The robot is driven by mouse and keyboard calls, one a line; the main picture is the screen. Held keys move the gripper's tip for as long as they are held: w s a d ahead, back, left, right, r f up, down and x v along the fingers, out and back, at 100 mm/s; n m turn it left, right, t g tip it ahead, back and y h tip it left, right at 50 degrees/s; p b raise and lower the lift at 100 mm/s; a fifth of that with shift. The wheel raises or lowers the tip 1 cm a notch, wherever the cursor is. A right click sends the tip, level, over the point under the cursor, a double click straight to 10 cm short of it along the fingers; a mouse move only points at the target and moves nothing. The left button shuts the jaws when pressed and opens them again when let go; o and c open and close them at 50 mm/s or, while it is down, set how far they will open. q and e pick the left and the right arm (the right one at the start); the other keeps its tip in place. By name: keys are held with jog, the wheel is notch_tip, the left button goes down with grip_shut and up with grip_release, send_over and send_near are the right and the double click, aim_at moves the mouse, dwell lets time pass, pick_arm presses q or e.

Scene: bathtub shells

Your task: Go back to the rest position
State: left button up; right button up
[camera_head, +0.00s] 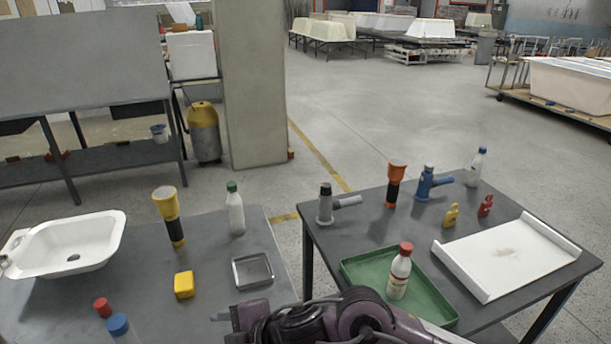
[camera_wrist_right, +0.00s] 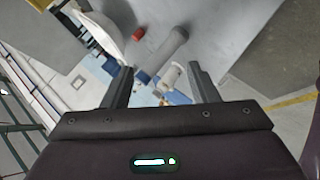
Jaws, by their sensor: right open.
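My right arm comes in from the bottom right in the head view, and its gripper (camera_head: 224,327) points left over the front of the left table (camera_head: 300,268). In the right wrist view the right gripper (camera_wrist_right: 158,70) is open, its two fingers wide apart with nothing held between them. Beyond the fingers I see a red cap (camera_wrist_right: 138,33), a grey cylinder (camera_wrist_right: 172,45) and part of a white basin (camera_wrist_right: 97,33). My left gripper is not in view.
The left table holds a white basin (camera_head: 70,244), yellow flashlight (camera_head: 168,212), bottle (camera_head: 236,208), yellow box (camera_head: 184,284) and metal tray (camera_head: 252,285). On the right table, a red-capped bottle (camera_head: 400,272) stands in a green tray (camera_head: 437,306), beside a white tray (camera_head: 573,247).

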jog(key=w+d+r+m+t+h, duration=0.25)
jog(key=d+m+t, duration=0.25)
jog(key=d+m, duration=0.65)
jog(key=s+d+f+m+g+h, duration=0.2)
jog(key=s+d+f+m, duration=0.2)
jog(key=d, duration=0.3)
jog(key=s+d+f+m+g+h, duration=0.2)
jog(key=s+d+f+m+h, duration=0.15)
jog(key=d, duration=0.35)
jog(key=s+d+f+m+g+h, duration=0.25)
jog(key=s+d+f, duration=0.2)
jog(key=d, duration=0.35)
notch_tip(320, 180, down, 30)
jog(key=s, duration=0.3)
jog(key=s+d+f+g, duration=0.1)
jog(key=s+d+f, duration=0.2)
jog(key=s+f, duration=1.4)
jog(key=shift+s+f+g, duration=0.25)
jog(key=shift+s+g, duration=0.1)
jog(key=shift+s, duration=0.7)
